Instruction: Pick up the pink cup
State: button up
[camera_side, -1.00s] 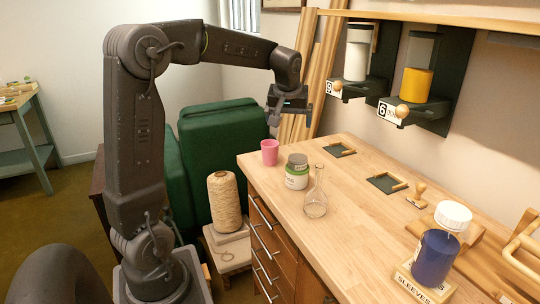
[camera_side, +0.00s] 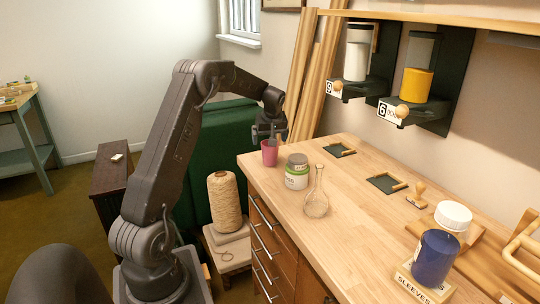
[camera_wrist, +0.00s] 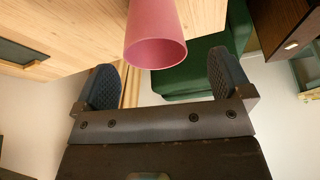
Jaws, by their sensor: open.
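The pink cup (camera_side: 269,153) stands upright on the wooden table (camera_side: 345,222), near its far left corner, in the side view. My gripper (camera_side: 270,134) is just above the cup and close to its rim. In the wrist view the cup (camera_wrist: 155,40) shows its open mouth, and my gripper (camera_wrist: 160,85) has its two dark pads spread wide, one to each side of the cup's line. The cup lies ahead of the fingertips, with nothing held between them.
A green-labelled jar (camera_side: 296,172) stands close to the cup's right, with a clear glass flask (camera_side: 316,195) beyond it. A green armchair (camera_side: 222,150) is behind the table's left edge. Dispensers (camera_side: 415,85) hang on the wall at right.

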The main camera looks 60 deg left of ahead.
aim_at(270, 153)
jog(key=shift+w+x, duration=0.2)
jog(key=shift+x, duration=2.55)
jog(key=shift+d, duration=0.2)
jog(key=shift+c, duration=0.2)
jog(key=c, duration=1)
jog(key=shift+o, duration=0.2)
jog(key=shift+r, duration=0.1)
